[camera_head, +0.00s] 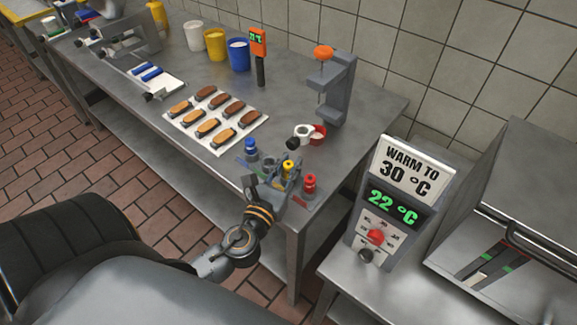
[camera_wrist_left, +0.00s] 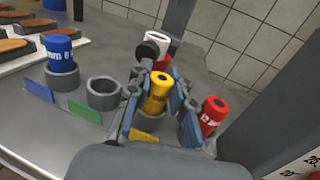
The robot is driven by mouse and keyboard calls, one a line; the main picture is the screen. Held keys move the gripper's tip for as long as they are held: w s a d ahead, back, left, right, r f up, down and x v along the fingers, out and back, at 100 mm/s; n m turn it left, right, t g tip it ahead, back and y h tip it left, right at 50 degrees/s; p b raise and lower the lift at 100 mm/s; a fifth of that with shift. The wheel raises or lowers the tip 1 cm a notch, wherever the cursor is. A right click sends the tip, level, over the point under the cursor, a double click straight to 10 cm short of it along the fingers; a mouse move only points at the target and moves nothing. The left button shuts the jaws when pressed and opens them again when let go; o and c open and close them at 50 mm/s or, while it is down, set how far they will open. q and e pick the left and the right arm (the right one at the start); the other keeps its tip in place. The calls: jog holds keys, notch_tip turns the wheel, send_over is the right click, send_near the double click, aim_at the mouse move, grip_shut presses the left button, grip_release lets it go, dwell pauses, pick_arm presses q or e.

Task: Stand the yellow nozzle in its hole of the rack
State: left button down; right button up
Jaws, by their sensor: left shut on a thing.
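The yellow nozzle (camera_head: 288,167) is upright between the fingers of my left gripper (camera_head: 276,180), which is shut on it. In the left wrist view the yellow nozzle (camera_wrist_left: 158,92) stands between the blue-padded fingers (camera_wrist_left: 158,100), directly over or in a grey ring (camera_wrist_left: 150,123) of the rack beside a yellow tab (camera_wrist_left: 127,119). How deep its lower end sits is hidden. A blue nozzle (camera_wrist_left: 60,50) stands in the left ring. The ring with the green tab (camera_wrist_left: 103,92) is empty. A red nozzle (camera_wrist_left: 212,112) stands at the right. My right gripper is not in view.
A tray of brown and tan pastries (camera_head: 232,140) lies left of the rack. A white and red item (camera_head: 304,132) and a grey stand (camera_head: 338,90) are behind it. A display box (camera_head: 393,205) stands at the right. The table's front edge is close.

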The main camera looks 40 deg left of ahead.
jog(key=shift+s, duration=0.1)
pick_arm(q)
jog(key=c, duration=1.6)
grip_release()
jog(key=shift+f, duration=0.15)
jog(key=shift+c, duration=0.2)
jog(key=o, duration=0.5)
jog(key=shift+c, duration=0.2)
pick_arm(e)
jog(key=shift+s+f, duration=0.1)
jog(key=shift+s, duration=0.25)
pick_arm(q)
jog(key=shift+s+r, duration=0.1)
jog(key=shift+r, duration=0.2)
jog(key=s+d+b, duration=0.2)
jog(key=s+b, duration=0.2)
jog(key=s, duration=0.7)
jog(key=shift+s+b, duration=0.35)
jog(key=shift+b, duration=0.05)
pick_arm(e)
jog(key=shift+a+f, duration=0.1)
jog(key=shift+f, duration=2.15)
pick_arm(q)
jog(key=shift+d+f, duration=0.1)
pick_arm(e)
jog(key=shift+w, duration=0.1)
